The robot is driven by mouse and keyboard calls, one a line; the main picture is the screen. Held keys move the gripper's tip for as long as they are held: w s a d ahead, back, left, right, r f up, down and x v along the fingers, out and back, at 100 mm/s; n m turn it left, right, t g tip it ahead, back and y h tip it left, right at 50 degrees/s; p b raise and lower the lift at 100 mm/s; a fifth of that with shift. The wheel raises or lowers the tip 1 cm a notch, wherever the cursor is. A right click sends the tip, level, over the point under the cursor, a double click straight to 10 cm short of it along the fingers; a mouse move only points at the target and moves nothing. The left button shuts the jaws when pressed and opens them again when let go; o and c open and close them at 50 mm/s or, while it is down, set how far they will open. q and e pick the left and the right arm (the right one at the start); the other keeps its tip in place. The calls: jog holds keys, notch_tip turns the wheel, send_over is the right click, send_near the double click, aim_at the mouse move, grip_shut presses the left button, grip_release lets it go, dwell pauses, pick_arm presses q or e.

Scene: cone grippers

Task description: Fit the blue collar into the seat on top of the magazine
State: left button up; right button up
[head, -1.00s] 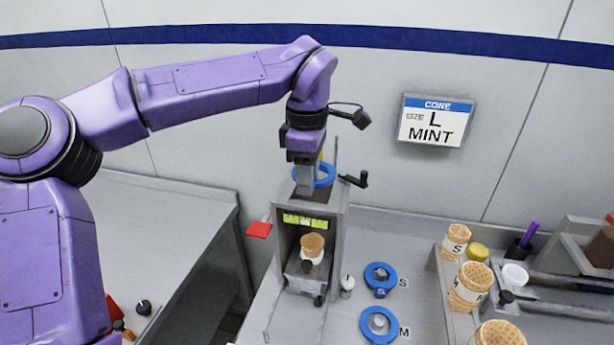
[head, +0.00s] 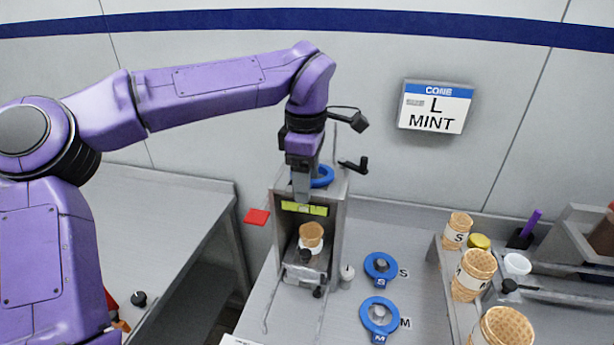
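The magazine (head: 337,218) is a grey upright box on the bench, with a yellow-green strip on its front and a waffle cone (head: 312,235) in its lower opening. My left gripper (head: 302,190) points down over the magazine's top and is shut on a blue collar (head: 323,177). The collar is a ring at the level of the magazine's top, partly hidden behind the gripper. I cannot tell whether it sits in the seat, which is hidden. My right gripper is not in view.
Two more blue collars lie on the bench, one by the mark S (head: 370,266) and one by M (head: 367,318). A black crank handle (head: 356,167) sticks out beside the magazine top. Cones (head: 474,275) stand in a rack at right. A wall sign (head: 437,107) reads L MINT.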

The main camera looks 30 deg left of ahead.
pick_arm(q)
notch_tip(320, 180, up, 11)
jog(key=shift+s+f+p, duration=0.15)
jog(key=shift+f+p, duration=0.05)
jog(key=shift+p, duration=0.15)
dwell(0.7)
